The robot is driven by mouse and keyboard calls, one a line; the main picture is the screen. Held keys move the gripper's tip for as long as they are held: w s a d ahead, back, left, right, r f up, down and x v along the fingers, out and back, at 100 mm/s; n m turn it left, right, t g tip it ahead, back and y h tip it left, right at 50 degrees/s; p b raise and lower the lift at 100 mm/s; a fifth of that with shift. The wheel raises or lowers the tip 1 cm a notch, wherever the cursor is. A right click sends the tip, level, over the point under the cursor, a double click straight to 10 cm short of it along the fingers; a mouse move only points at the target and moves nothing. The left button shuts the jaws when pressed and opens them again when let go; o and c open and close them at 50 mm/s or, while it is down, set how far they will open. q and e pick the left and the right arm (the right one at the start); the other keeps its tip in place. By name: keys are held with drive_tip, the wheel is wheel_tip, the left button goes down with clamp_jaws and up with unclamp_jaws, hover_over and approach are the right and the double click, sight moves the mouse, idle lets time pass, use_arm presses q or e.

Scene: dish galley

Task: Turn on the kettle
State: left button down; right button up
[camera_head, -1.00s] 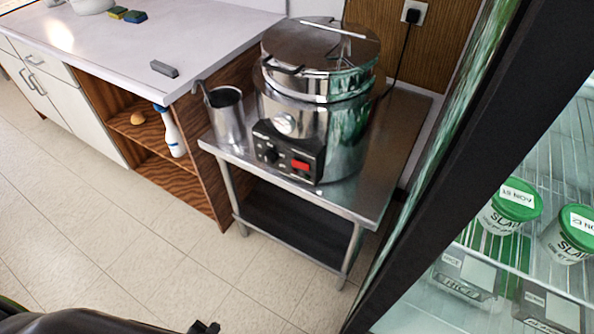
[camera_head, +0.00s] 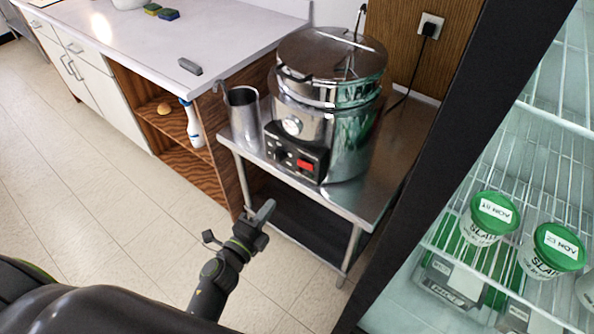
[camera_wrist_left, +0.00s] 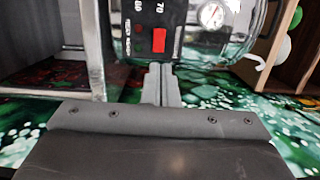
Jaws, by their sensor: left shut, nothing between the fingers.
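The kettle (camera_head: 345,140) is a round steel soup kettle with a lid, standing on a steel side table. Its black control panel (camera_head: 296,151) faces front, with a dark knob and a red switch (camera_head: 305,165). I cannot tell whether the switch is on. My left gripper (camera_head: 265,212) is shut and empty, in front of and below the panel, apart from it. In the left wrist view its fingertips (camera_wrist_left: 161,72) point toward the red switch (camera_wrist_left: 159,40), with a round gauge (camera_wrist_left: 212,14) at the right. My right gripper is not in view.
A steel pot with a ladle (camera_head: 243,115) stands left of the kettle on the steel table (camera_head: 395,165). A white-topped counter (camera_head: 150,40) is at the left. An open fridge with green-lidded tubs (camera_head: 490,215) is at the right. The kettle's cord reaches a wall socket (camera_head: 430,27).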

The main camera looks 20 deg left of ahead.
use_arm(q)
approach(300, 164)
drive_tip(key=x, duration=0.5)
drive_tip(key=shift+w+d, duration=0.1)
drive_tip(key=shift+w, duration=0.1)
drive_tip(key=shift+w+d+b, duration=0.1)
drive_tip(key=shift+w+b, duration=0.25)
drive_tip(key=shift+w, duration=0.35)
drive_tip(key=shift+r, duration=0.1)
